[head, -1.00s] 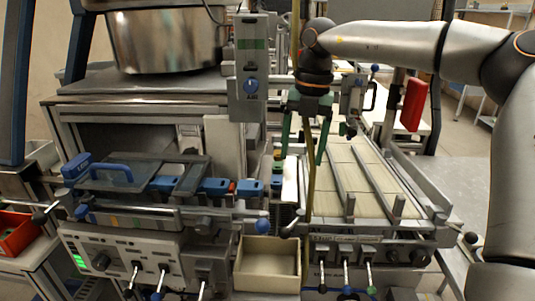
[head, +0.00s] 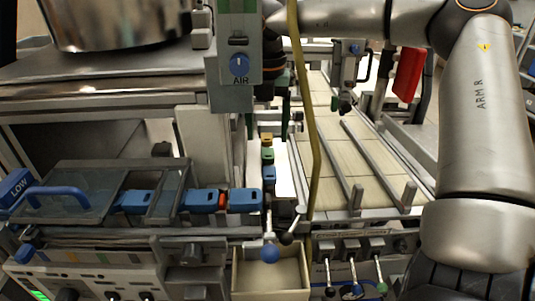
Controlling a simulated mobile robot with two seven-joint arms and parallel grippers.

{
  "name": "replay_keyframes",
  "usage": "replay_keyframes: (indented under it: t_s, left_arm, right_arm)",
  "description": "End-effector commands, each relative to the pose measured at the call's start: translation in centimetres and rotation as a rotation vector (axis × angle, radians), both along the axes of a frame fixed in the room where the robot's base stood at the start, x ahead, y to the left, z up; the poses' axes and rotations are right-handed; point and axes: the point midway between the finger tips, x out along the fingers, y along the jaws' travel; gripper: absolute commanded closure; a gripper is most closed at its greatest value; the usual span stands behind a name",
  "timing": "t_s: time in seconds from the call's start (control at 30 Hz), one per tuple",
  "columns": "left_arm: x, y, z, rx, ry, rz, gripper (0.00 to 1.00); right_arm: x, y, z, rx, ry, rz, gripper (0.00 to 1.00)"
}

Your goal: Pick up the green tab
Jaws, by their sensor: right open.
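The green tab (head: 267,155) is a small block in a short column of coloured tabs, in the middle of the head view. A yellow-orange tab (head: 267,139) is just behind it and a blue tab (head: 269,173) is just in front. My right gripper (head: 272,112) is open, behind and apart from the green tab. It is partly hidden by the grey AIR box, and a dark green finger shows beside the box. My left gripper is not in view.
The grey AIR box (head: 238,60) hangs in front of my right gripper. A yellow hose (head: 312,120) runs down just right of the tabs. Blue blocks (head: 203,199) line the left side. A cream open box (head: 268,277) stands in front, and levers rise near it.

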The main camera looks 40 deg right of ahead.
Motion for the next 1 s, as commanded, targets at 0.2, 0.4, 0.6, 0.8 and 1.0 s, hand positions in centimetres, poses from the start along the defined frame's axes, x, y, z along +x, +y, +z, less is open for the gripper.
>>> replay_keyframes:
  t_s: [0.2,0.4,0.6,0.8,1.0]
  left_arm:
    - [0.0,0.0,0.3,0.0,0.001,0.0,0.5]
    - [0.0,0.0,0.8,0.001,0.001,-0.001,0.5]
    - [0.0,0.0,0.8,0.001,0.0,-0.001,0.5]
    - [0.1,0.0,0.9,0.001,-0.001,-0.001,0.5]
    - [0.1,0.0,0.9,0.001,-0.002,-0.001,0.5]
  right_arm:
    - [0.0,-0.1,-1.7,0.002,0.002,0.0,0.26]
    - [0.2,-0.5,-4.7,0.001,0.003,0.002,0.26]
    - [0.2,-0.5,-6.0,0.0,0.0,0.0,0.26]
    - [0.2,-0.5,-6.0,0.0,-0.001,0.0,0.28]
    - [0.2,-0.5,-6.0,0.0,-0.001,0.0,0.51]
